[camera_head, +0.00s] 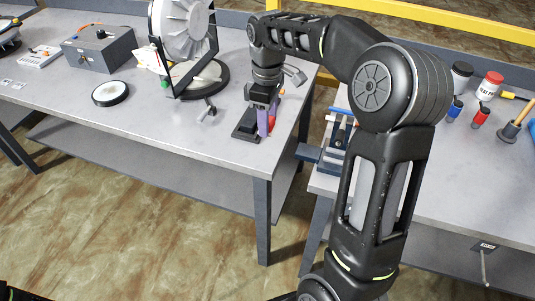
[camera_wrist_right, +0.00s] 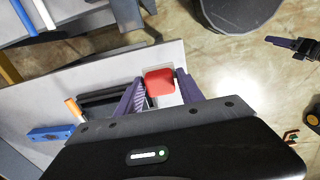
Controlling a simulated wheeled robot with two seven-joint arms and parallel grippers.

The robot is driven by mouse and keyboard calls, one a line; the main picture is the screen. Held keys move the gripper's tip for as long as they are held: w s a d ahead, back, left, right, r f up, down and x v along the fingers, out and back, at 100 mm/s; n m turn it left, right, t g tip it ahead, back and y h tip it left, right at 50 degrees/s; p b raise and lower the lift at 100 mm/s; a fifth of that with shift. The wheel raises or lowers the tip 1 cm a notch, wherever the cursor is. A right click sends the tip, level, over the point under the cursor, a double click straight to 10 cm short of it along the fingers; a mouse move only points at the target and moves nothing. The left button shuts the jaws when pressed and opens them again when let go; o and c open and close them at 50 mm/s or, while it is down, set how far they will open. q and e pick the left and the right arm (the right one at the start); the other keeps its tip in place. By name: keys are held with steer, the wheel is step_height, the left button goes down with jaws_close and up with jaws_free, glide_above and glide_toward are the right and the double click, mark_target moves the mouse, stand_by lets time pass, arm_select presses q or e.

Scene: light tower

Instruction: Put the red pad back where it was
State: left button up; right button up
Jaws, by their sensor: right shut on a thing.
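The red pad (camera_wrist_right: 159,82) is between the two purple fingers of my right gripper (camera_wrist_right: 158,90) in the right wrist view. The right gripper is shut on it. In the head view this gripper (camera_head: 266,122) points down near the right front corner of the left table, and only a sliver of red shows beside its fingers. A dark flat block (camera_head: 246,124) lies on the tabletop just left of the fingers. I cannot tell whether the pad touches the table. A dark gripper with purple fingers, seemingly my left one (camera_wrist_right: 291,44), hangs over the floor at the right of the wrist view; its opening is unclear.
The left table (camera_head: 215,145) holds a round lamp (camera_head: 185,30) on a stand, a black-rimmed disc (camera_head: 110,93) and a grey box (camera_head: 100,48). A gap separates it from the right table (camera_head: 480,190), which holds a blue vise-like tool (camera_head: 335,140) and several jars.

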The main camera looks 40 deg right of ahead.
glide_above(268, 155)
step_height(268, 155, down, 6)
steer(key=shift+f+p, duration=0.1)
steer(key=shift+p, duration=0.2)
steer(key=shift+f, duration=0.1)
steer(key=shift+a+f, duration=0.1)
steer(key=shift+f, duration=1.65)
steer(key=shift+f, duration=0.15)
steer(key=o, duration=1.3)
step_height(268, 155, up, 12)
steer(key=shift+r, duration=0.2)
steer(key=shift+s+f, duration=0.1)
